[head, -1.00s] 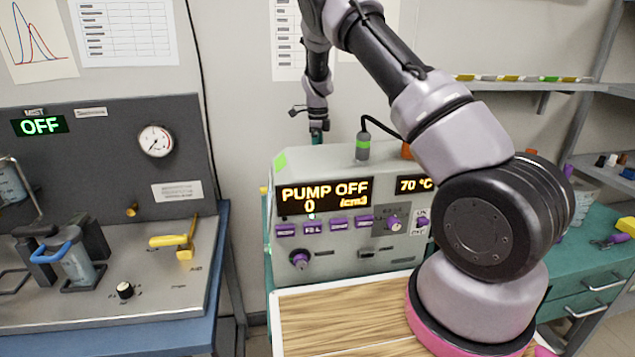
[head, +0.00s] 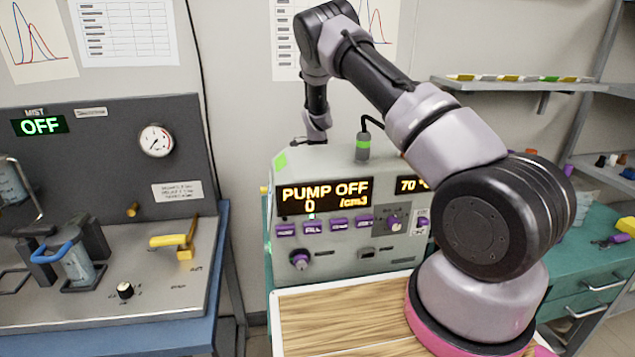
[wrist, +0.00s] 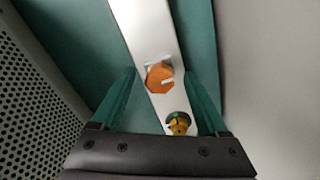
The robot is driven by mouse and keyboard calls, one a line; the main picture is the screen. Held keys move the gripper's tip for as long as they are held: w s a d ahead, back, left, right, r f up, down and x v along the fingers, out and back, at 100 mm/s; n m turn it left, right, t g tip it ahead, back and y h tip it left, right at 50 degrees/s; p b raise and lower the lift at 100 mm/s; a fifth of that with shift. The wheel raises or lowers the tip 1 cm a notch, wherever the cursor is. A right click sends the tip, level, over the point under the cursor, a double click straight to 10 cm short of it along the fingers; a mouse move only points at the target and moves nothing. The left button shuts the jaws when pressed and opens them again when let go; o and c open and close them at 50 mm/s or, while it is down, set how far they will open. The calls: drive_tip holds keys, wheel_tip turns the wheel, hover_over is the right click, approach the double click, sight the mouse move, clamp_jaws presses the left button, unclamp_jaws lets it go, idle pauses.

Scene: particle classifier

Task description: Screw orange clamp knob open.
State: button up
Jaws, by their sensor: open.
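The orange clamp knob (wrist: 158,77) shows in the wrist view as an orange faceted cap with a small white mark, mounted on a pale metal strip (wrist: 143,28). My gripper (wrist: 166,88) is open, with one green finger on each side of the strip. The knob lies between the fingers in the picture. I cannot tell how far the fingertips are from it, and no contact shows. In the head view my gripper is hidden behind the machine, and so is this knob.
A yellow fitting in a dark round socket (wrist: 178,123) sits on the strip close to the knob. A perforated panel (wrist: 35,100) is at the left. In the head view, the pump machine (head: 345,240) stands in front of my wrist, with a green-banded post (head: 362,147) on top.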

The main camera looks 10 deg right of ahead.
clamp_jaws()
